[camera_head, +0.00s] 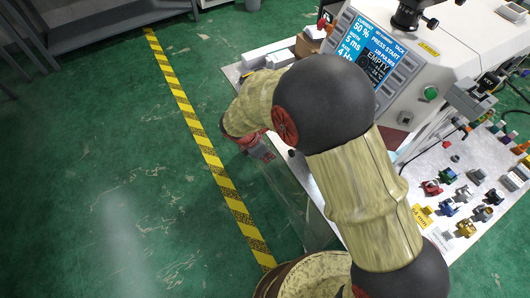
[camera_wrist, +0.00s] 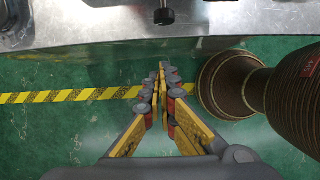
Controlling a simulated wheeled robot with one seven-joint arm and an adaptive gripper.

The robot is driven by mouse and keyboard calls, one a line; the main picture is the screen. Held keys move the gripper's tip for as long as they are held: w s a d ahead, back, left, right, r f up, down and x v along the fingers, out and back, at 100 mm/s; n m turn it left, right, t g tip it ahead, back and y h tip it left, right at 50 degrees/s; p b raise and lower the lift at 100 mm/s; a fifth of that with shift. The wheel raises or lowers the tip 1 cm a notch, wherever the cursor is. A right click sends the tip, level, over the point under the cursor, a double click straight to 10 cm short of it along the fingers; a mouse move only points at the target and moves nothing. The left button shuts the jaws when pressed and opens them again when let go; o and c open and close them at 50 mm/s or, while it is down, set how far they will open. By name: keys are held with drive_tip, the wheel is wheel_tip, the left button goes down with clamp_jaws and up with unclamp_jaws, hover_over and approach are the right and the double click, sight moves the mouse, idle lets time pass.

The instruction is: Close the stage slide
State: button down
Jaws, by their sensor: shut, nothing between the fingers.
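The machine (camera_head: 440,45) stands on the table at the upper right, with a lit panel (camera_head: 372,52) reading "EMPTY" and "PRESS START". I cannot make out the stage slide for certain; my arm covers much of the machine's front in the head view. In the wrist view a black knob or clamp (camera_wrist: 164,15) shows at the top, on a grey metal surface (camera_wrist: 95,25). My gripper (camera_wrist: 162,70) is shut and empty, its tips below that surface's edge and apart from the knob. In the head view it is partly seen beyond my arm, by the table's left edge.
Several small coloured parts (camera_head: 455,200) lie on the right side of the table (camera_head: 322,190). Small white boxes (camera_head: 262,55) are at its far left corner. A yellow-black floor stripe (camera_head: 205,145) runs beside it. The green floor (camera_head: 100,150) on the left is clear.

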drive_tip(key=w+d+f, duration=0.3)
drive_tip(key=d, duration=0.1)
drive_tip(key=shift+d+b, duration=0.25)
drive_tip(key=shift+b, duration=0.15)
drive_tip(key=shift+f, duration=0.1)
drive_tip(key=w+d+p, duration=0.1)
drive_tip(key=w+d, duration=0.2)
drive_tip(key=d, duration=0.1)
drive_tip(key=w+d+p, duration=0.2)
drive_tip(key=w+d, duration=0.1)
drive_tip(key=d, duration=0.1)
drive_tip(key=w+d+p, duration=0.1)
drive_tip(key=w+d, duration=0.2)
drive_tip(key=d, duration=0.2)
drive_tip(key=shift+d, duration=0.1)
